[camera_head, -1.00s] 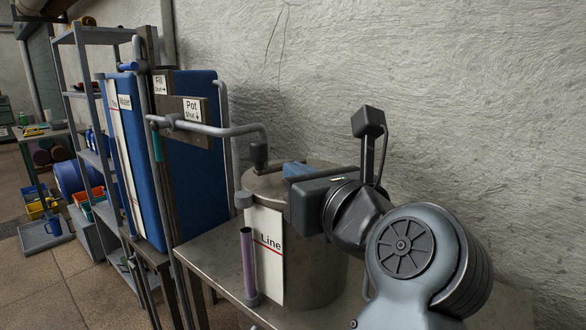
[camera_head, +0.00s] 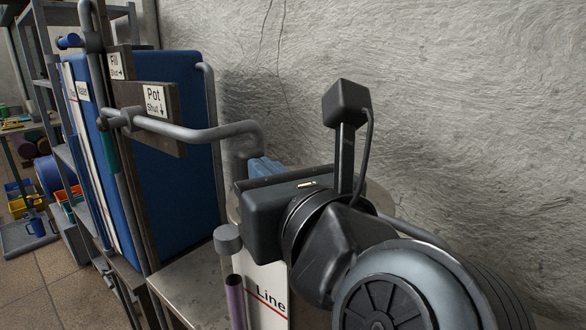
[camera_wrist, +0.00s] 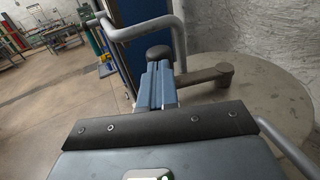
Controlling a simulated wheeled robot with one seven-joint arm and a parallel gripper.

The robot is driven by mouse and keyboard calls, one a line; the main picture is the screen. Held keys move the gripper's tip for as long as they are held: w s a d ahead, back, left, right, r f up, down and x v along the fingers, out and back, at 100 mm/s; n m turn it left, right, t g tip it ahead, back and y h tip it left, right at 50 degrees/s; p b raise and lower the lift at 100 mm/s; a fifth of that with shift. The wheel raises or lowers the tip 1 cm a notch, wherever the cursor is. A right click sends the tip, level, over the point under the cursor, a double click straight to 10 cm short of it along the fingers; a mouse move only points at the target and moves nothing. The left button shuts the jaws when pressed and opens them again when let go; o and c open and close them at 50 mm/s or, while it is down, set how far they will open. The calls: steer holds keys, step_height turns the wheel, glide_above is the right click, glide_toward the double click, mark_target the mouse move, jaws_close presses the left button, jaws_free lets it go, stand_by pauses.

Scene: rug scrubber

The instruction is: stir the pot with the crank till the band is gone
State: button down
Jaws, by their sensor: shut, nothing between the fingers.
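The steel pot (camera_wrist: 270,115) has a flat round lid, seen from above in the wrist view. On the lid lies a grey crank arm (camera_wrist: 205,76) with a round hub at its right and a dark knob (camera_wrist: 158,52) near its left end. My gripper (camera_wrist: 158,78) is shut, its blue fingers together right in front of the knob; I cannot tell whether they touch it. In the head view my gripper (camera_head: 262,168) hides the crank and most of the pot. A gauge tube (camera_head: 236,300) on the pot's front shows purple beside a "Line" label (camera_head: 268,292). I cannot make out a separate band.
A pipe (camera_head: 190,130) with a spout bends over the pot from a post with "Fill" and "Pot" signs (camera_head: 154,99). A blue tank (camera_head: 175,190) stands behind the post. The steel bench (camera_head: 190,285) is bare left of the pot. A rough wall rises close behind.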

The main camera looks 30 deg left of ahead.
mark_target(243, 165)
steer(key=shift+w+a, duration=0.15)
steer(key=shift+a, duration=0.05)
stand_by(0.3)
steer(key=shift+w+a+b, duration=0.1)
steer(key=shift+a+b, duration=0.3)
steer(key=shift+a, duration=1.15)
steer(key=shift+d, duration=0.1)
